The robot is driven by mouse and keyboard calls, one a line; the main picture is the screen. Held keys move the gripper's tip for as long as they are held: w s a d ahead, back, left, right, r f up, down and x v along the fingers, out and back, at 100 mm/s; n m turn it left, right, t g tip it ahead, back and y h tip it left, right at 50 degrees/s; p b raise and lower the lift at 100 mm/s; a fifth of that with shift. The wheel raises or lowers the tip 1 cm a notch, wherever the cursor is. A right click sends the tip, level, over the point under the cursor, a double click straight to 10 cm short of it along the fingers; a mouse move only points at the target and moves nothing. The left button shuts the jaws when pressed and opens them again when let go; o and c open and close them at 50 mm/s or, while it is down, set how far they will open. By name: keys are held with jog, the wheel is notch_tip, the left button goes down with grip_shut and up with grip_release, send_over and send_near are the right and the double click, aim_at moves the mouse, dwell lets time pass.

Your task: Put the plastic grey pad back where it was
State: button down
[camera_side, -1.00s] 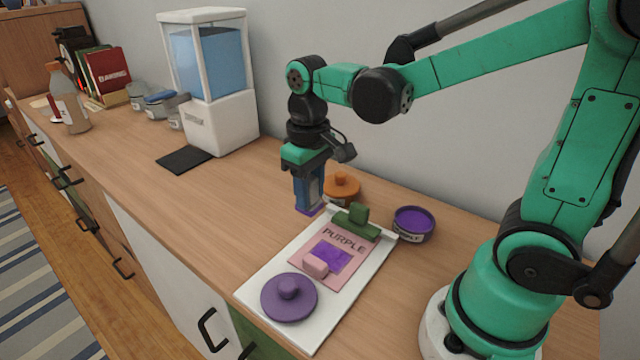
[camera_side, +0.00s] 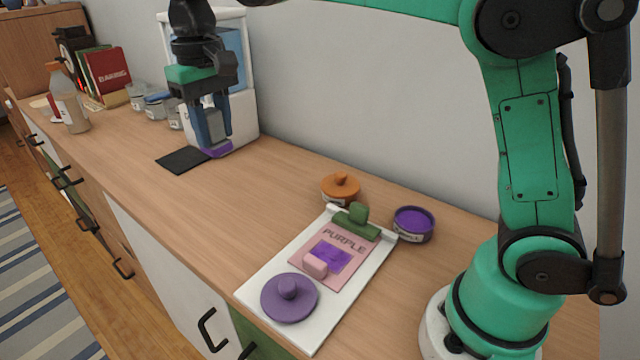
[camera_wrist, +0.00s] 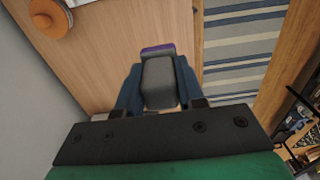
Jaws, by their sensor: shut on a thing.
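The grey pad (camera_side: 214,124) is a small grey block with a purple underside. It also shows in the wrist view (camera_wrist: 159,82), between two blue fingers. My gripper (camera_side: 213,145) is shut on it and holds it upright in front of the white dispenser, near the black mat's right end. I cannot tell how far the pad is above the counter. Part of the pad is hidden by the fingers.
A black mat (camera_side: 180,161) lies before the white dispenser (camera_side: 243,118). A white board (camera_side: 262,285) carries a pink "PURPLE" sheet (camera_side: 345,243), a pink block (camera_side: 314,265) and a purple lid (camera_side: 289,298). A purple pot (camera_side: 413,222) and orange-lidded jar (camera_side: 341,187) stand nearby. The middle counter is clear.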

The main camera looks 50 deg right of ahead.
jog(key=shift+w+a+f, duration=0.15)
jog(key=shift+a+f, duration=0.05)
jog(key=shift+a, duration=0.2)
jog(key=shift+w+a+f, duration=0.15)
jog(key=shift+a, duration=0.2)
notch_tip(320, 180, down, 15)
jog(key=shift+r, duration=0.2)
jog(key=shift+f, duration=2.1)
jog(key=shift+f, duration=0.1)
jog(key=c, duration=0.5)
grip_release()
jog(key=shift+c, duration=0.2)
